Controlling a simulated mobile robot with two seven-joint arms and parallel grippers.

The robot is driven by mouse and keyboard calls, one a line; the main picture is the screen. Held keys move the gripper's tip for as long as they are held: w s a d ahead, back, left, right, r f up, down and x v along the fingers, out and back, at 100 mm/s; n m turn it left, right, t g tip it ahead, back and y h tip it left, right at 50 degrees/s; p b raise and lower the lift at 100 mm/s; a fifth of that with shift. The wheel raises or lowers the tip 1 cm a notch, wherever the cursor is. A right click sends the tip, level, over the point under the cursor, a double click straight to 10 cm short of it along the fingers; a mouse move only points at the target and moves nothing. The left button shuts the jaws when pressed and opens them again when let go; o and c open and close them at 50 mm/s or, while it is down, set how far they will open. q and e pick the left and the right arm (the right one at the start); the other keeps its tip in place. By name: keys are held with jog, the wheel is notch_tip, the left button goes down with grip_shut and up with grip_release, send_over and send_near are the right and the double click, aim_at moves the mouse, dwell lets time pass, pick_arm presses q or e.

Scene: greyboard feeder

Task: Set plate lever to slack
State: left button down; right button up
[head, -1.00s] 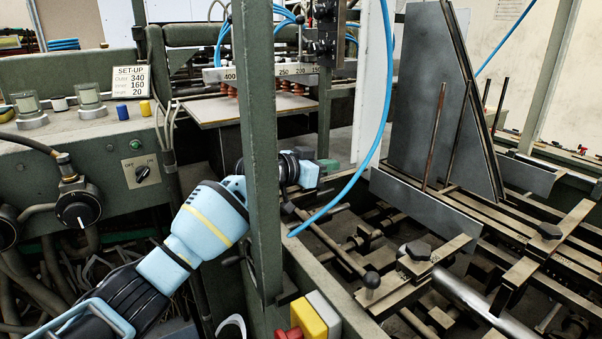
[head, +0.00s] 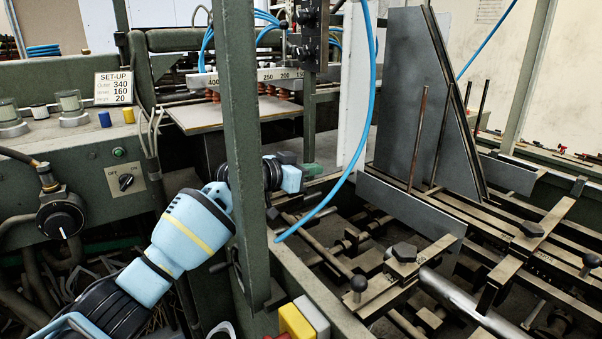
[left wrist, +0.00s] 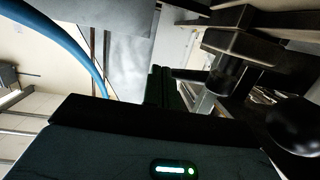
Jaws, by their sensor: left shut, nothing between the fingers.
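A black ball-topped lever (head: 358,284) stands beside the near clamp bar, which carries a black hexagonal knob (head: 405,252). A second ball-topped lever (head: 591,260) is at the far right. I cannot tell for sure which is the plate lever, nor read its setting. My left gripper (head: 311,169) is shut and empty beyond the green post, up and left of the near lever and apart from it. In the left wrist view its shut dark fingers (left wrist: 163,88) point ahead; a dark ball (left wrist: 296,125) and a dark knob (left wrist: 240,42) show at the right.
The green post (head: 240,150) stands in front of my left wrist. A blue hose (head: 372,100) hangs right of the gripper. A tall grey plate (head: 408,90) stands over the rails. A set-up card (head: 113,87) sits on the left console. Yellow and grey blocks (head: 297,322) are at the bottom.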

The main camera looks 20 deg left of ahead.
pick_arm(q)
jog(key=v, duration=0.7)
jog(key=shift+f, duration=0.1)
dwell(0.5)
